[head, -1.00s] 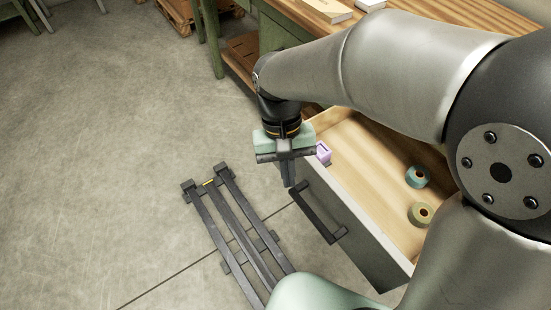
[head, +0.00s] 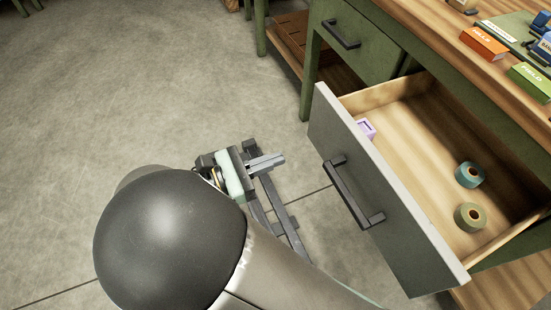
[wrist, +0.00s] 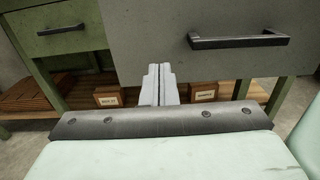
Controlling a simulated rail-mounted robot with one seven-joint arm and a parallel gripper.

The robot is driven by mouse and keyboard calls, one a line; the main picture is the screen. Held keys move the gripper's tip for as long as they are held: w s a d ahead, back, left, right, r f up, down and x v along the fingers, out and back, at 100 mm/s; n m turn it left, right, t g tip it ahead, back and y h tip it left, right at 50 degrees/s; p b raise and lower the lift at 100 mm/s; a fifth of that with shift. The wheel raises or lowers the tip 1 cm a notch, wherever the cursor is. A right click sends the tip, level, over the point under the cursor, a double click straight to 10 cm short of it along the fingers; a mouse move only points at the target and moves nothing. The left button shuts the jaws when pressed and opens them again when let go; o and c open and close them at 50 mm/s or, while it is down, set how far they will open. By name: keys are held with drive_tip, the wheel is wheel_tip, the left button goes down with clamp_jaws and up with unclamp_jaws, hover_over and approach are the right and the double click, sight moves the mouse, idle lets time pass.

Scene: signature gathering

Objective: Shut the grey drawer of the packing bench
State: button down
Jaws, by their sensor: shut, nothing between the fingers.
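The grey drawer (head: 385,205) of the packing bench (head: 450,60) stands pulled out, with its wooden inside open to view. Its dark bar handle (head: 350,190) is on the front face. My gripper (head: 278,161) is in front of the drawer, to the left of the handle and apart from it in the head view. Its fingers are shut and empty. In the wrist view the fingertips (wrist: 159,68) point toward the lower part of the grey front (wrist: 225,62), with the handle (wrist: 238,40) above and to the right.
The drawer holds a lilac item (head: 366,129), a teal tape roll (head: 469,174) and an olive tape roll (head: 470,216). A closed green drawer (head: 355,40) is beside it. Boxes stand on the bench top.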

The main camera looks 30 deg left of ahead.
drive_tip(key=b, duration=0.3)
approach(331, 139)
drive_tip(key=x, duration=0.5)
drive_tip(key=shift+w+d+f, duration=0.15)
drive_tip(key=shift+d, duration=0.1)
drive_tip(key=shift+w+d, duration=0.35)
drive_tip(key=shift+w, duration=0.2)
drive_tip(key=shift+w, duration=0.1)
